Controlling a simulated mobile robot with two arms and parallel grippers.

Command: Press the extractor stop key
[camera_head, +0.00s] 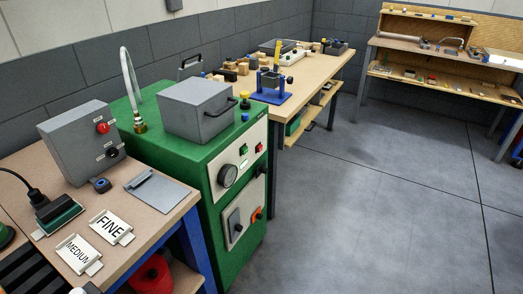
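No key in view can be read as labelled extractor stop. A grey control box (75,142) stands on the left bench, with a red button (103,128) and a black knob (112,152) on its face. A green cabinet (192,150) stands beside that bench. Its pale front panel carries a small green key (243,150), a small red key (259,147) and a round dial (228,175). Lower on it are a grey plate with a black knob (235,221) and an orange-red switch (256,215). Neither of my grippers is in view.
FINE (111,227) and MEDIUM (78,254) holders and a grey clipboard-like plate (157,191) lie on the left bench. A lidded grey box (197,107) tops the cabinet. A wooden bench (318,68) with tools stands beyond. The floor (370,190) at right is clear.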

